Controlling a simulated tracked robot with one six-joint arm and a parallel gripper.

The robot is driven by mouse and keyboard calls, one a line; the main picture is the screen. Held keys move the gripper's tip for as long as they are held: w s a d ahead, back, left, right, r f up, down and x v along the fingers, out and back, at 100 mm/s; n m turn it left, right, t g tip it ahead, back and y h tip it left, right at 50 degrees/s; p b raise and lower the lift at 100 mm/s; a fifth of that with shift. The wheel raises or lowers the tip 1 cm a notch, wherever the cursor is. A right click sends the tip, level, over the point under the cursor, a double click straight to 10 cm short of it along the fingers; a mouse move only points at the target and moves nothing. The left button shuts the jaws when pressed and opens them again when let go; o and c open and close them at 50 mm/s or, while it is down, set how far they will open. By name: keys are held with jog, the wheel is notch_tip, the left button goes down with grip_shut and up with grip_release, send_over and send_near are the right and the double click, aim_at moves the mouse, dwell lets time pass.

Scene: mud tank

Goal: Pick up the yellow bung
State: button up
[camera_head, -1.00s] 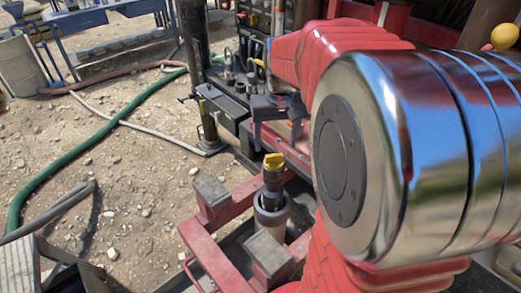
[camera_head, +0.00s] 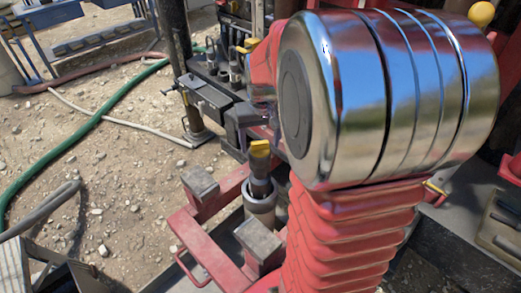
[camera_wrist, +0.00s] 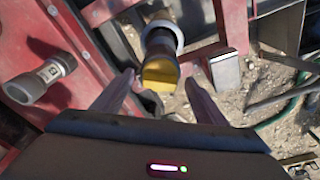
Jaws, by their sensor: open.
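The yellow bung (camera_head: 260,148) has a yellow top on a dark body. It stands in a grey cylindrical holder (camera_head: 259,208) at the red frame. In the wrist view the yellow top (camera_wrist: 160,73) shows between my gripper's fingers (camera_wrist: 159,79), ahead of them. My gripper is open, with one finger on each side of the bung in the picture and nothing held. Whether the fingers are level with the bung is hard to tell. In the head view my gripper is mostly hidden by my red arm and its chrome joint; a dark part shows just above the bung.
The red frame (camera_head: 205,250) has grey blocks (camera_head: 200,184) beside the holder. A dark and grey fitting (camera_wrist: 40,78) sits left in the wrist view. A green hose (camera_head: 75,140) crosses gravel at left. Dark machinery (camera_head: 222,88) stands behind the bung.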

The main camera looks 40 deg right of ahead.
aim_at(260, 143)
jog(key=shift+f, duration=0.15)
dwell(0.4)
jog(key=c, duration=1.1)
notch_tip(260, 143, up, 10)
dwell(0.3)
dwell(0.4)
